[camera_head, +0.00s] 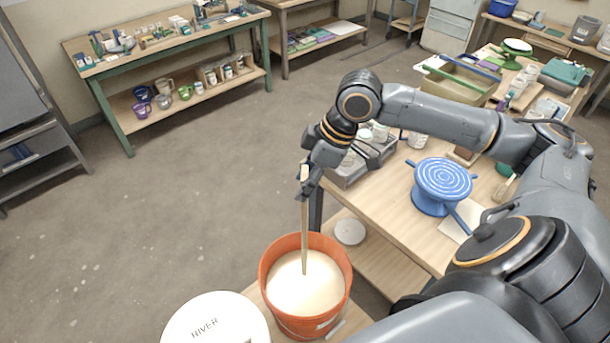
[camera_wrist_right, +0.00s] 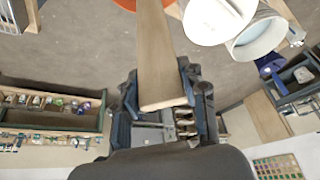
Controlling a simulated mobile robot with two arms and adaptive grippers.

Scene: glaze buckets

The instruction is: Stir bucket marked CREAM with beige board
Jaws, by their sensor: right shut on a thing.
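An orange bucket (camera_head: 272,296) full of pale cream-coloured liquid (camera_head: 306,289) stands at the lower middle of the head view. A pale label on its front is too small to read. My right gripper (camera_head: 307,180) is above the bucket, shut on the upper end of the beige board (camera_head: 305,232). The board hangs nearly upright, with its lower end in the liquid and hidden there. In the right wrist view the board (camera_wrist_right: 158,60) runs between the fingers (camera_wrist_right: 157,98) towards a sliver of orange rim (camera_wrist_right: 126,3). My left gripper is not in view.
A white round top marked HIVER (camera_head: 215,325) sits close left of the bucket. A wooden table (camera_head: 385,203) on the right bears a blue banding wheel (camera_head: 442,182) and several jars. A white disc (camera_head: 349,232) lies on its lower shelf. The floor to the left is clear.

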